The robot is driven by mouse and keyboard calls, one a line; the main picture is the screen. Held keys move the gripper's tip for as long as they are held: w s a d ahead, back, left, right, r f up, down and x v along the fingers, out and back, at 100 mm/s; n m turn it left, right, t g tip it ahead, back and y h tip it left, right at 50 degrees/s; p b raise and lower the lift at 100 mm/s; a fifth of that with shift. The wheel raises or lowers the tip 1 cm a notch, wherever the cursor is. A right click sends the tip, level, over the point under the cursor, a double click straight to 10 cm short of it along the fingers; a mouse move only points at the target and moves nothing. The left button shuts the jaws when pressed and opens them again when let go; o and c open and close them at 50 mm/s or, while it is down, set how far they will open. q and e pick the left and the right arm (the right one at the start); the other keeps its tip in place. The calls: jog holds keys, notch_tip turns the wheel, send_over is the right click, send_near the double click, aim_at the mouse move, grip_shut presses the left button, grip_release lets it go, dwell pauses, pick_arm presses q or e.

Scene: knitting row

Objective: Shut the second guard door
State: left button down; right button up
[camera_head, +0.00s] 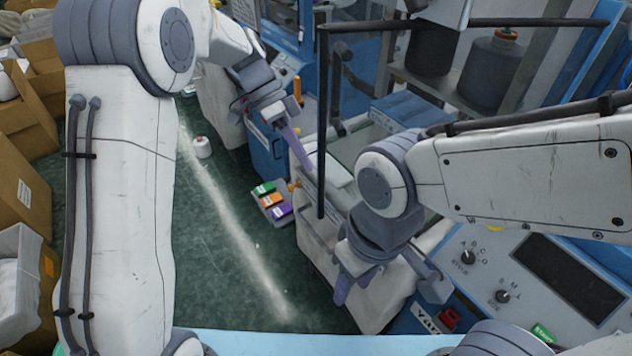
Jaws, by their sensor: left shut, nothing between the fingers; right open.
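A dark-framed guard door (322,120) stands over the nearer knitting machine, with an upright post and a top bar running right. The frames do not show clearly which door is the second, or how far it stands open. My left gripper (301,157) is shut and empty, its fingers pointing down just left of the post; I cannot tell whether they touch it. An orange handle (297,90) shows behind it on the blue machine. My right gripper (390,284) is open and empty, low in front of the nearer machine; my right forearm hides part of that machine.
A control panel (483,262) with knobs and a dark screen is at the lower right. A small tray (262,203) of coloured packs and a white cone (202,147) are on the green floor. Cardboard boxes (22,185) line the left.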

aim_at(329, 210)
pick_arm(q)
jog(key=s+d+f+p, duration=0.1)
jog(key=s+f+p, duration=0.1)
jog(key=s, duration=0.1)
jog(key=s+d+f+p, duration=0.1)
jog(key=s, duration=0.1)
jog(key=shift+s+d, duration=0.1)
jog(key=shift+d, duration=0.25)
jog(key=shift+s, duration=0.1)
